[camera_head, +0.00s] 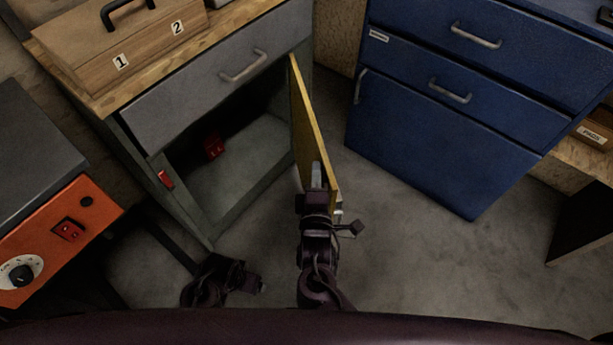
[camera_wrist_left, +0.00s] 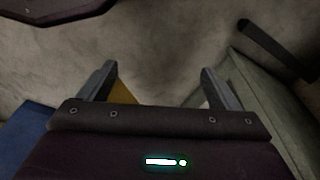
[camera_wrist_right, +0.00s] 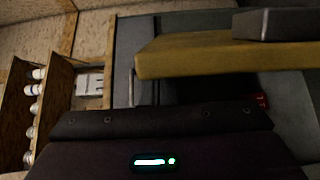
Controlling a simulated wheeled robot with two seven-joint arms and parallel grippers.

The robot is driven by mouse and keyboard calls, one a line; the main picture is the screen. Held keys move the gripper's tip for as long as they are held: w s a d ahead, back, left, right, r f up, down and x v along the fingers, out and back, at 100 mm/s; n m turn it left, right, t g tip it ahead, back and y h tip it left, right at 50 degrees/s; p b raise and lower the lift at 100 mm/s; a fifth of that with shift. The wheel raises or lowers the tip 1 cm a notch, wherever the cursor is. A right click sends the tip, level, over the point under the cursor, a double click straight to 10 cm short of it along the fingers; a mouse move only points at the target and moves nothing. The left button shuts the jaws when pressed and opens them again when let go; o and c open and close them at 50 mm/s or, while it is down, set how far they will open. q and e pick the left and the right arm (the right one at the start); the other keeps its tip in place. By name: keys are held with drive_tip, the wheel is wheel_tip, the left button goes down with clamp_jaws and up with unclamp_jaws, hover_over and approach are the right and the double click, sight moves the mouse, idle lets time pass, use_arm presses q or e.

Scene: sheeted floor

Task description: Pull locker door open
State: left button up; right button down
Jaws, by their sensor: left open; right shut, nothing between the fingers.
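The locker (camera_head: 215,228) is a grey cabinet under a workbench, below a grey drawer. Its yellow-edged door (camera_head: 301,115) stands wide open, swung out on the right side, and the dark inside shows. The door's yellow edge also crosses the right wrist view (camera_wrist_right: 190,55). My right gripper (camera_head: 316,178) is shut and empty, over the door's near end; whether it touches cannot be told. My left gripper (camera_head: 255,284) is low, left of the door, in front of the cabinet. In the left wrist view its fingers (camera_wrist_left: 158,85) are apart with nothing between them.
A blue drawer cabinet (camera_head: 440,145) stands to the right of the door, with bare floor (camera_head: 400,250) in front. An orange machine (camera_head: 60,235) stands at left. A wooden box (camera_head: 125,50) sits on the bench. A red item (camera_head: 213,146) is inside the locker.

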idle(0.3)
use_arm(q)
wheel_tip(320, 180, down, 8)
drive_tip(key=s+a+p, duration=0.2)
drive_tip(key=p, duration=0.1)
drive_tip(key=shift+s+a, duration=0.15)
drive_tip(key=shift+s, duration=0.2)
use_arm(e)
drive_tip(key=w+d+n+y, duration=0.2)
drive_tip(key=w+d+y, duration=0.1)
drive_tip(key=d, duration=0.6)
drive_tip(key=w+d+n+g+y, duration=0.1)
drive_tip(key=w+d+n+y, duration=0.1)
drive_tip(key=w+d, duration=0.3)
drive_tip(key=d+y, duration=0.1)
drive_tip(key=d, duration=0.3)
drive_tip(key=shift+d, duration=0.35)
